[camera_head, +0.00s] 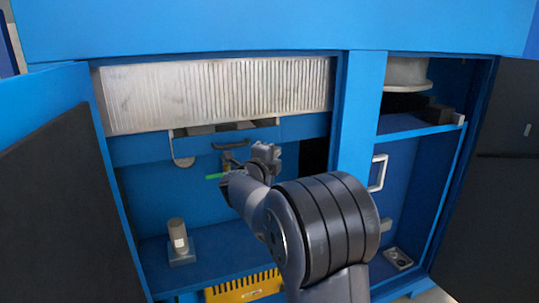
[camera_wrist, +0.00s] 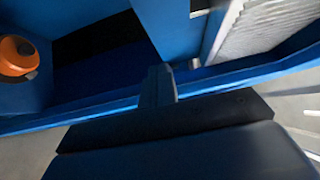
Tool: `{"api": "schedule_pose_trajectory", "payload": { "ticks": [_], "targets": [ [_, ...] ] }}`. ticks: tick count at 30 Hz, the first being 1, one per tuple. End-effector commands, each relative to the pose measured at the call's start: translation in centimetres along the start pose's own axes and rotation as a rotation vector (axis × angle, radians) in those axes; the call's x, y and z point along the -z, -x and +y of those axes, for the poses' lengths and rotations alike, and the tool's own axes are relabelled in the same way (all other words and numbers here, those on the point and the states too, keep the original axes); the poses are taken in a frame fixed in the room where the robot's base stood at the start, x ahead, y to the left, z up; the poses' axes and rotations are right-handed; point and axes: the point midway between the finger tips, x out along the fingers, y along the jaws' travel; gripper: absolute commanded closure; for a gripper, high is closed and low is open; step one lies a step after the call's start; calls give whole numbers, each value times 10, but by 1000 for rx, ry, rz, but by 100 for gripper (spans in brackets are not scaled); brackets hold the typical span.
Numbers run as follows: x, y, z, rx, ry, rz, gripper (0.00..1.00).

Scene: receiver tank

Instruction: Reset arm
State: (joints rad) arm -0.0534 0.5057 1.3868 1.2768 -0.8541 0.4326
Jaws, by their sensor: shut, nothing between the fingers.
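My arm reaches from the lower right of the head view into the left bay of a blue cabinet (camera_head: 350,130). My gripper (camera_head: 265,152) is in front of the bay's back wall, below the ribbed metal block. In the wrist view my gripper (camera_wrist: 158,86) shows as a grey shape at the middle, with its fingers shut and nothing held. A small green piece (camera_head: 215,176) shows just left of the gripper in the head view; I cannot tell if they touch. My arm hides part of the bay floor.
A ribbed metal block (camera_head: 215,95) spans the bay's top. A grey cylinder (camera_head: 178,240) stands on the bay floor, with a yellow slotted part (camera_head: 243,286) below. Open doors flank both sides (camera_head: 60,195). An orange round part (camera_wrist: 17,56) shows in the wrist view.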

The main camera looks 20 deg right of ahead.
Motion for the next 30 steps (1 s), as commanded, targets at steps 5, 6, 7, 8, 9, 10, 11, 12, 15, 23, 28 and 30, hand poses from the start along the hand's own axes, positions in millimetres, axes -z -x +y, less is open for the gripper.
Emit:
{"api": "schedule_pose_trajectory", "payload": {
  "ticks": [5, 6, 7, 8, 9, 10, 11, 12, 15, 23, 28, 30],
  "targets": [
    [-2, 37, 0, 1, -1, -7, 100],
    [-2, 44, 0, 0, -1, -5, 100],
    [-2, 50, 0, 0, -2, -6, 100],
    [-2, 56, 0, 0, -1, -6, 100],
    [-2, 63, 0, 1, -1, -5, 100],
    [-2, 68, 0, 1, -1, -6, 100],
    [-2, 72, 0, 0, 0, -5, 100],
    [-2, 78, 0, 0, -1, -4, 100],
    [-1, 88, 0, -1, -1, -3, 100],
    [-1, 93, 0, -1, 0, -1, 100],
    [0, 93, 0, -1, 0, 0, 100],
    [0, 91, 0, -1, 0, 0, 100]
  ]
}}
